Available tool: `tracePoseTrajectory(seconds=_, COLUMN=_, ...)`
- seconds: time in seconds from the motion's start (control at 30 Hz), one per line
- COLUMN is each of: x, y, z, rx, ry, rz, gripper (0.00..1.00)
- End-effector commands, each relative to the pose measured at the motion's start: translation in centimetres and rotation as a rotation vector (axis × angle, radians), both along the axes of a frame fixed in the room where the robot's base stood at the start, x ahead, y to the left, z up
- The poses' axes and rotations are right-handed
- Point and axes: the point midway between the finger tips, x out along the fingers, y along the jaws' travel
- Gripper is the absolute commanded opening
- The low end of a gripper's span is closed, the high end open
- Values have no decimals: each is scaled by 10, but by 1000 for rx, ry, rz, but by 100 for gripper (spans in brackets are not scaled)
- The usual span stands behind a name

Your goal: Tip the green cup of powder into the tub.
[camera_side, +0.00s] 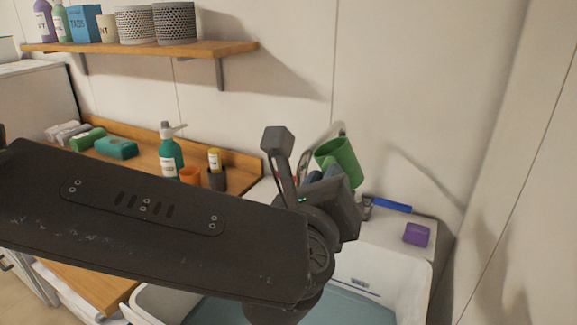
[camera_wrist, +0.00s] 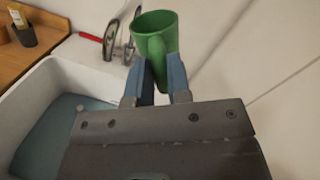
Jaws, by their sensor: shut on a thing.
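The green cup (camera_side: 341,158) is held up in my gripper above the far side of the tub, and it looks tilted in the side view. In the wrist view the green cup (camera_wrist: 155,35) sits between the two blue-grey fingers of my gripper (camera_wrist: 160,78), which are shut on its handle. The fingers are mostly hidden behind my wrist in the side view. The white tub (camera_side: 385,275) with blue-grey water or floor inside lies below; it also shows in the wrist view (camera_wrist: 75,75). The powder inside the cup cannot be seen.
A tap (camera_wrist: 112,42) stands behind the tub. A blue-handled item (camera_side: 392,205) and a purple block (camera_side: 416,234) lie on the right rim. A teal pump bottle (camera_side: 170,155), an orange cup (camera_side: 190,175) and a dark cup (camera_side: 217,179) stand on the wooden counter.

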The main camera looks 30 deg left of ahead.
Motion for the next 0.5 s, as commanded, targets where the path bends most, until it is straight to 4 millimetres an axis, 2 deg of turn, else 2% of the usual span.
tracePoseTrajectory(seconds=0.2, x=5, y=-20, z=-7, rx=197, ry=44, rz=-2, gripper=0)
tracePoseTrajectory(seconds=0.5, x=9, y=-40, z=-14, rx=422, ry=93, rz=-2, gripper=0)
